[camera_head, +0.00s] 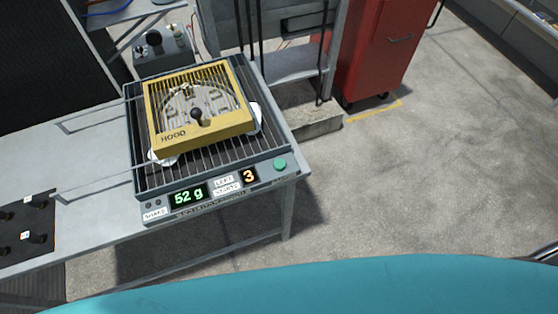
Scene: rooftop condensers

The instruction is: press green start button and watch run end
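A green button (280,164) sits on the front right corner of a grey machine (140,150) with a slatted top. Its front panel has a green display (188,194) reading "52 g" and an orange display (249,177) reading "3", beside small white labels that seem to read "LEFT STARTS". A yellow square frame (175,140) marked "HOGO" lies on the slats, with a round grey part and a black knob (197,114) in its middle. Nothing touches the button. Neither of my grippers is in view.
The machine stands on a grey bench (85,155) near its right end. A dark mat (20,240) with small parts lies at left. A grey box with a knob (160,45) is behind. A red cabinet (380,50) stands at back right. The concrete floor at right is clear.

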